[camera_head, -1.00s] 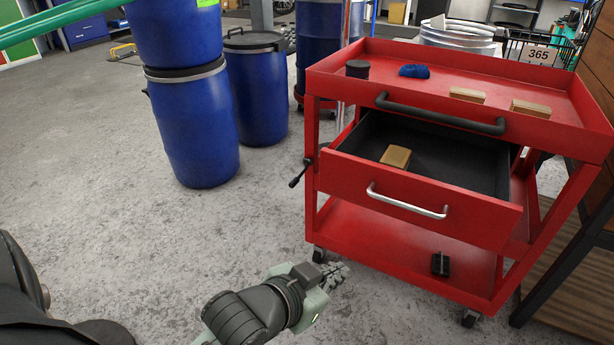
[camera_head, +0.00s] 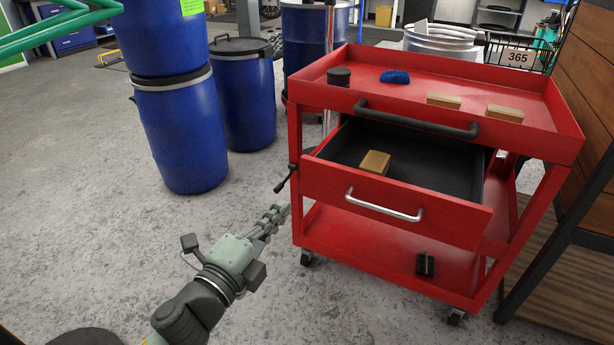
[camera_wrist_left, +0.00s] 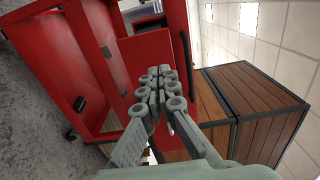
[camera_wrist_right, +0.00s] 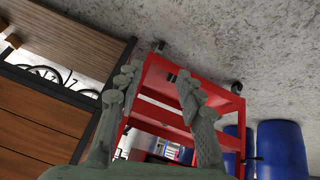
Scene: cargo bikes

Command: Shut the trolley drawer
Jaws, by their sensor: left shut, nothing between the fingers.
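The red trolley (camera_head: 560,140) stands in the right half of the head view. Its drawer (camera_head: 322,182) is pulled out and shows a dark inside with a tan block (camera_head: 375,162) in it. The drawer front carries a silver bar handle (camera_head: 385,207). My left gripper (camera_head: 277,216) is shut and empty, left of the drawer front and apart from it, by the trolley's left front post. In the left wrist view its fingers (camera_wrist_left: 160,82) lie together before the red trolley. My right gripper (camera_wrist_right: 156,78) shows only in its wrist view, open and empty, with the trolley beyond.
The trolley's top holds a dark cylinder (camera_head: 339,76), a blue item (camera_head: 395,77) and two tan blocks. A black item (camera_head: 425,264) lies on the lower shelf. Blue barrels (camera_head: 182,135) stand left. A wood-panelled unit (camera_head: 590,90) stands close right. Floor before the trolley is clear.

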